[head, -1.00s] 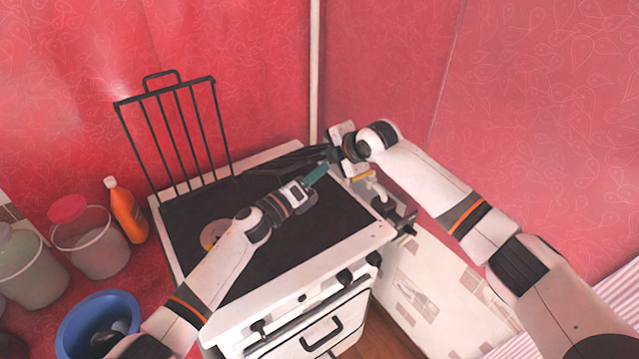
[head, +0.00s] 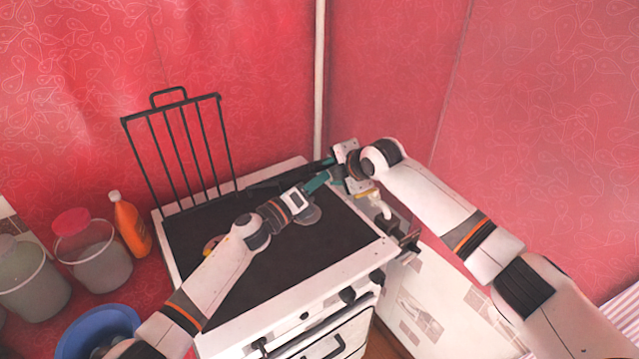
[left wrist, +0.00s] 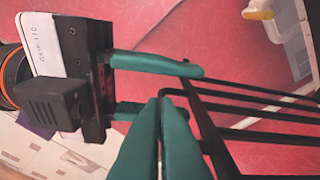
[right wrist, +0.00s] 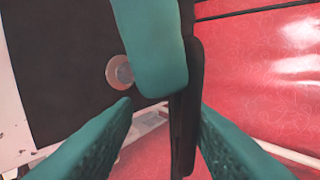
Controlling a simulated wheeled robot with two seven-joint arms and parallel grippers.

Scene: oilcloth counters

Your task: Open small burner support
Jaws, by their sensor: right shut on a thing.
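The small burner support (head: 280,182) is a black bar grate on the right side of the stove, seen almost edge-on in the head view. In the left wrist view its bars (left wrist: 213,140) run off to the right. My right gripper (head: 336,178) is shut on its handle end; in the right wrist view a dark bar (right wrist: 184,125) lies between its fingers. My left gripper (head: 322,182) is close beside it over the stove. Its fingers (left wrist: 163,102) look shut together with nothing held. One of its teal fingers covers part of the right wrist view.
The larger burner support (head: 180,150) stands upright at the back left of the stove (head: 250,260). An orange bottle (head: 130,225), a red-lidded jar (head: 92,250) and a blue bowl (head: 95,330) are on the left. Red walls close off the back and right.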

